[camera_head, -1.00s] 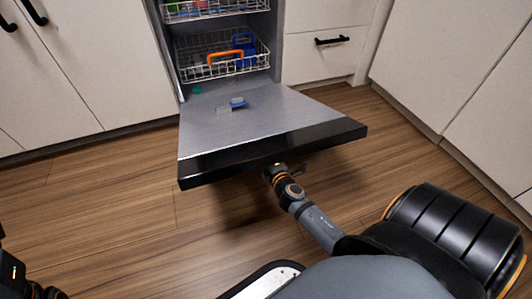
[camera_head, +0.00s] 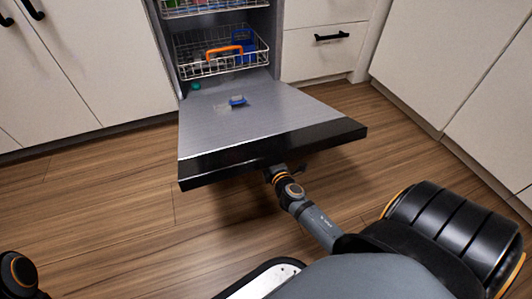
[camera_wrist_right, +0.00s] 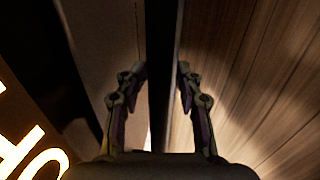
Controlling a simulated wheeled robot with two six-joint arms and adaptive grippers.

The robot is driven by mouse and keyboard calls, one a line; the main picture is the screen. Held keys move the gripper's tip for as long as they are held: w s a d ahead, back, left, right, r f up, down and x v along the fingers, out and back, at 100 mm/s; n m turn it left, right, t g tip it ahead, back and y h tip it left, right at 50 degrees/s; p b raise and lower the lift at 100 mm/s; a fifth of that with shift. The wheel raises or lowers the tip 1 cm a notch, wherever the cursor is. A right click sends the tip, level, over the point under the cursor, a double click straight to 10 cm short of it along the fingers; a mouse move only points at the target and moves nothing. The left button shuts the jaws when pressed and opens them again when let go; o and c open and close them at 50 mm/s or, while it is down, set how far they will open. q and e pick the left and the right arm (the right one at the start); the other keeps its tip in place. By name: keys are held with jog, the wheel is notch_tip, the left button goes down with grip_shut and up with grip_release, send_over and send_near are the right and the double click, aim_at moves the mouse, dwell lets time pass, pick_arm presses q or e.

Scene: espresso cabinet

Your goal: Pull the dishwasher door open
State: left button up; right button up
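The dishwasher door (camera_head: 245,125) is folded down, close to level, its grey inner face up and its black front panel (camera_head: 290,148) toward me. My right gripper (camera_wrist_right: 162,70) is mostly hidden under the panel's front edge in the head view. In the right wrist view its two fingers lie on either side of a long dark bar (camera_wrist_right: 162,110), apparently the door handle, with the tips against it. Only a part of my left arm shows at the lower left; its gripper is out of view.
Inside the dishwasher, a wire rack (camera_head: 215,55) holds an orange-handled item and a blue item. White cabinets stand on both sides; a drawer (camera_head: 325,52) with a black handle is to the right. The wooden floor (camera_head: 110,200) is clear on the left.

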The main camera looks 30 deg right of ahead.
jog(key=shift+r, duration=0.1)
jog(key=v, duration=1.2)
